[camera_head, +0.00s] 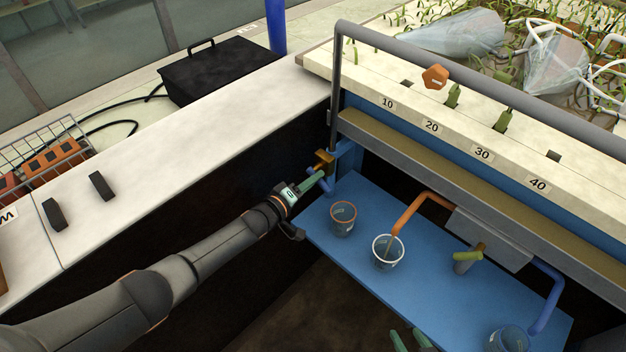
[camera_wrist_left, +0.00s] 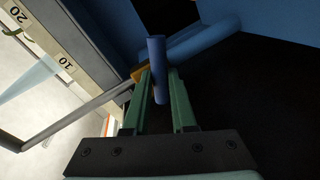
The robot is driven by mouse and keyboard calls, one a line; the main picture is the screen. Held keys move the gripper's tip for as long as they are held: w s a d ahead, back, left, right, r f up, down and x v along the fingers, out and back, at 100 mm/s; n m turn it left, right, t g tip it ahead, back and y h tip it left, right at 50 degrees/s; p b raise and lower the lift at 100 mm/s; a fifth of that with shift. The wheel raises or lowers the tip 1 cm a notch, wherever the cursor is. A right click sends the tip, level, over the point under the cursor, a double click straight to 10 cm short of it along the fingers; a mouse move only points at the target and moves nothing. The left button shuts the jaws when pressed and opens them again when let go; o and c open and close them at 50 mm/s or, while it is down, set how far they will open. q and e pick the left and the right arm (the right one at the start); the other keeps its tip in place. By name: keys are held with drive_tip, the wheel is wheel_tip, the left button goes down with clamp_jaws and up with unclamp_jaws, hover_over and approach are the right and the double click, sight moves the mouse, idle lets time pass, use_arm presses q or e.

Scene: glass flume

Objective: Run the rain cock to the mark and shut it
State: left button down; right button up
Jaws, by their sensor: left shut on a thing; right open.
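My left gripper (camera_head: 318,180) is shut on a blue lever of the cock (camera_head: 325,160) at the flume's near left corner. In the left wrist view the blue lever (camera_wrist_left: 157,70) stands between the two green fingers (camera_wrist_left: 161,105), with a brass part beside them. An orange-rimmed cup (camera_head: 343,219) and a white-rimmed cup (camera_head: 387,253) stand on the blue shelf (camera_head: 420,285). An orange pipe (camera_head: 422,200) bends down over the white-rimmed cup. Its level and any mark are too small to read. My right gripper (camera_head: 412,341) is open, partly cut off at the bottom edge.
An olive-handled tap (camera_head: 468,256) and a blue pipe (camera_head: 545,295) are on the right; a blue cup (camera_head: 508,339) stands below. A grey rail (camera_head: 480,87) runs above the numbered flume edge (camera_head: 455,152).

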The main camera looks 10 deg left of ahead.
use_arm(q)
drive_tip(key=c, duration=0.7)
unclamp_jaws()
drive_tip(key=shift+c, duration=0.2)
drive_tip(key=p+v, duration=0.3)
drive_tip(key=v, duration=0.9)
drive_tip(key=shift+s, duration=0.2)
drive_tip(key=shift+a, duration=0.15)
